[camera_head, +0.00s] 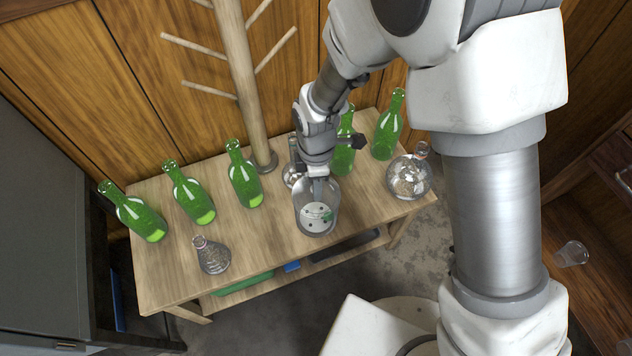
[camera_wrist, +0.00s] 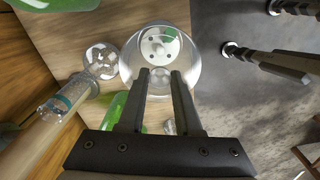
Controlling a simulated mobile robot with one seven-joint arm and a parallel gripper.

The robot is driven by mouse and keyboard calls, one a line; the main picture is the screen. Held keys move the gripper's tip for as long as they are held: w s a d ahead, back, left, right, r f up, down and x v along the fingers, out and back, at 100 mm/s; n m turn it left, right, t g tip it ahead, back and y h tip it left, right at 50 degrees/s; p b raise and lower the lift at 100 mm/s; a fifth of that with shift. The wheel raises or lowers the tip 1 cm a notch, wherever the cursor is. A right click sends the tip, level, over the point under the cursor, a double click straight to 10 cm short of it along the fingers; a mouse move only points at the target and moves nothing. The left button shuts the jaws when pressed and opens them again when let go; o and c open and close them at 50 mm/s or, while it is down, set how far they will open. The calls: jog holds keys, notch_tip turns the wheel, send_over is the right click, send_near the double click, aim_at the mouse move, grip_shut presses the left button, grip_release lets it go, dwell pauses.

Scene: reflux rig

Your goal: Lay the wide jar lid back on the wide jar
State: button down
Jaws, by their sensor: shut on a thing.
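The wide jar (camera_head: 317,228) is clear glass and stands on the wooden table near its front edge. A pale plate with dark holes and a green piece show inside it. My gripper (camera_head: 319,179) is over the jar's top, pointing down. In the wrist view, my gripper's fingertips (camera_wrist: 162,75) are closed about the clear round knob of the wide jar lid (camera_wrist: 160,77). The lid is glass and hard to tell from the jar below. The lid and jar outlines overlap, and I cannot tell whether the lid touches the rim.
Several green bottles (camera_head: 245,180) stand along the table's back. A wooden rack post (camera_head: 245,90) rises behind. A round flask (camera_head: 408,178) stands right of the jar, and a conical flask (camera_head: 211,257) at front left. Bare tabletop (camera_head: 265,235) lies left of the jar.

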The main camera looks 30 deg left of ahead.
jog(key=shift+f, duration=0.2)
jog(key=c, duration=0.5)
grip_release()
notch_tip(320, 180, up, 9)
jog(key=p, duration=0.7)
jog(key=shift+r, duration=0.1)
